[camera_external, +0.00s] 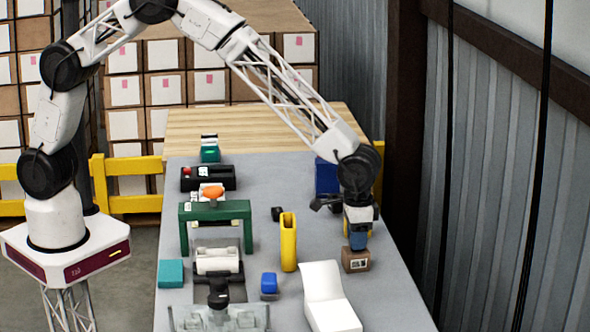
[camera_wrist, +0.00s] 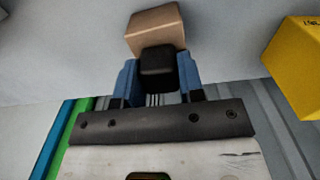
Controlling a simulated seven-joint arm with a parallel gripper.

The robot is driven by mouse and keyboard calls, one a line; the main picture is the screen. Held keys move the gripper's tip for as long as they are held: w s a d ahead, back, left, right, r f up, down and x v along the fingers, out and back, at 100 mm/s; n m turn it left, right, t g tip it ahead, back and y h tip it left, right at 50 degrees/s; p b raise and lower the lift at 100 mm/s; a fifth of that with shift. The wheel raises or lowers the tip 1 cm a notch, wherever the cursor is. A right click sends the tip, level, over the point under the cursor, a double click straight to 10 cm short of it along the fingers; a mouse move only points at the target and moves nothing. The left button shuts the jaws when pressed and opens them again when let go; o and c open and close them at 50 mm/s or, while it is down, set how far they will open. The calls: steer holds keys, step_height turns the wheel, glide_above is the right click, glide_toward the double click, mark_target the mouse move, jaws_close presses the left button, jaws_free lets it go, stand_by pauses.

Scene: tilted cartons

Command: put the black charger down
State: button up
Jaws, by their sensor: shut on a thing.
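In the wrist view my gripper (camera_wrist: 158,82) has its two blue fingers shut on the black charger (camera_wrist: 158,66), a small dark block with rounded edges. A brown carton (camera_wrist: 153,24) shows just beyond the charger. In the external view my gripper (camera_external: 357,240) points down at the right side of the grey table, right above or against the same brown carton (camera_external: 356,260), which has a white label. I cannot tell whether the charger touches the carton. The charger cannot be made out in the external view, where the fingers and wrist hide it.
A yellow holder (camera_external: 289,245) stands left of my gripper, with a small black block (camera_external: 276,213) behind it. A white angled stand (camera_external: 328,300) is in front. A blue box (camera_external: 326,177) is behind. Bare grey table (camera_external: 385,300) lies at the front right.

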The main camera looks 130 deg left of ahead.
steer(key=shift+f, duration=0.1)
steer(key=o, duration=0.9)
step_height(320, 180, up, 12)
steer(key=shift+r, duration=0.1)
stand_by(0.8)
